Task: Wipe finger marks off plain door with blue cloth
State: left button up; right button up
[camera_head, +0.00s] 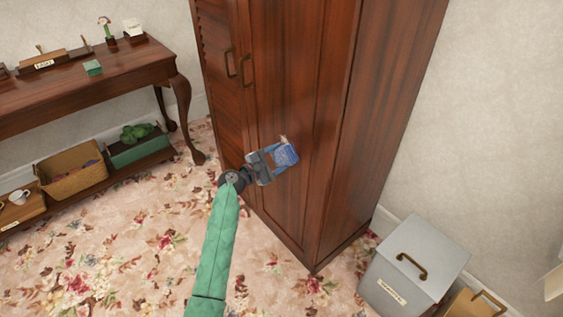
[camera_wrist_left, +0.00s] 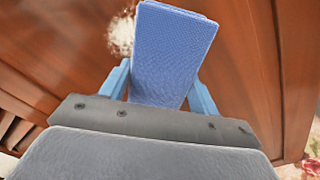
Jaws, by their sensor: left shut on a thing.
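The blue cloth (camera_head: 285,155) is held in my left gripper (camera_head: 281,158), in front of the plain right door (camera_head: 295,90) of the brown wardrobe. In the left wrist view, the folded cloth (camera_wrist_left: 172,50) stands between the blue fingers of my left gripper (camera_wrist_left: 160,92), which are shut on it. A pale smudge of finger marks (camera_wrist_left: 122,34) shows on the door just left of the cloth; a bit of it also shows above the cloth in the head view (camera_head: 284,140). I cannot tell whether the cloth touches the door. My right gripper is not in view.
The louvred left door (camera_head: 214,80) has a brass handle (camera_head: 229,64) beside the plain door's handle (camera_head: 247,70). A grey lidded box (camera_head: 415,262) stands on the floor at right. Flowered carpet (camera_head: 120,245) is open in front.

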aim_at(285, 158)
pick_arm(q)
jog(key=shift+w+a+b, duration=0.25)
jog(key=shift+w+a, duration=0.3)
jog(key=shift+w, duration=0.25)
jog(key=shift+w+a+b, duration=0.25)
jog(key=shift+w+a, duration=0.3)
jog(key=shift+w, duration=0.25)
jog(key=shift+s+d+r+p, duration=0.45)
jog(key=shift+s+d+p, duration=0.2)
jog(key=shift+s+p, duration=0.2)
jog(key=shift+s+d+r+p, duration=0.5)
jog(key=shift+s+d+p, duration=0.15)
jog(key=shift+s+p, duration=0.25)
jog(key=shift+s+d+r+p, duration=0.45)
jog(key=shift+s+d+p, duration=0.2)
jog(key=shift+s+p, duration=0.2)
jog(key=shift+s+d+p, duration=0.4)
jog(key=shift+s+d, duration=0.2)
jog(key=shift+s, duration=0.3)
jog(key=shift+s+d+p, duration=0.4)
jog(key=shift+s+d, duration=0.2)
jog(key=shift+s, duration=0.3)
jog(key=shift+f, duration=0.1)
